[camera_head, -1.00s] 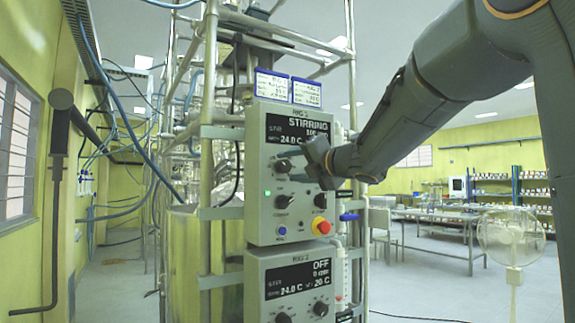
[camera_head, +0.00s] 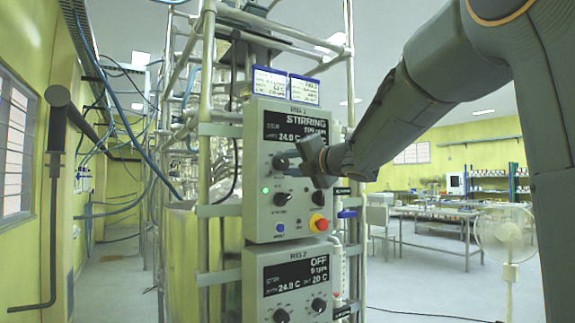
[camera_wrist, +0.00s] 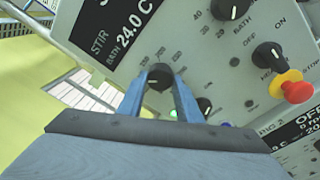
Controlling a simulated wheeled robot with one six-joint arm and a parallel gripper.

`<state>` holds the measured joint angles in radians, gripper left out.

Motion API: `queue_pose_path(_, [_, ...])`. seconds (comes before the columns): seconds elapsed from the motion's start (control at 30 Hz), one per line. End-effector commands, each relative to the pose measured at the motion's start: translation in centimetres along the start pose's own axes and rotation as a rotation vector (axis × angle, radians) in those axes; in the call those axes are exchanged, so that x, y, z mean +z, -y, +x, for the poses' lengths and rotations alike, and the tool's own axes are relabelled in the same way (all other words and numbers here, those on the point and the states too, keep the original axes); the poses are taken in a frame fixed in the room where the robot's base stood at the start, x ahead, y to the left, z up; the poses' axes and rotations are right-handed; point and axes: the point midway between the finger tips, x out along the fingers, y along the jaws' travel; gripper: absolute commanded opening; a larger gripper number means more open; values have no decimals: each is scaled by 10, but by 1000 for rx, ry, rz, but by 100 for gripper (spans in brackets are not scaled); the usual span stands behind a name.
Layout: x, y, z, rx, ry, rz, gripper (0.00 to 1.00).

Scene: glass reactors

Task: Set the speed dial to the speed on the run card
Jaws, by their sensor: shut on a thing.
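The upper control panel (camera_head: 258,215), labelled RIG 1, shows STIRRING and a bath reading of 24.0 C. Its small rpm figure is too blurred to read surely. My gripper (camera_head: 283,160) is at the panel's upper left knob, under the display. In the wrist view, the black speed dial (camera_wrist: 158,75) sits between the two blue fingers of my gripper (camera_wrist: 160,82), which are shut on it.
Below the gripper are a black knob (camera_head: 280,199), a red and yellow stop button (camera_head: 318,223) and a blue button (camera_head: 280,228). The lower RIG 2 panel (camera_head: 255,283) reads OFF. Metal frame poles (camera_head: 204,100) stand close on the left.

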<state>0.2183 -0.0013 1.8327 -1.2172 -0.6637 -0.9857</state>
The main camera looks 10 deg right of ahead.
Motion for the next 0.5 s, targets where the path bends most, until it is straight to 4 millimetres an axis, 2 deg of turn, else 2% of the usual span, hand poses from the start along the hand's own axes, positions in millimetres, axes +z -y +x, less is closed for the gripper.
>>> queue_pose_path(0.27, [0,0,0,11,7,164,9])
queue_pose_path(0.5, [-1,-1,0,27,17,384,9])
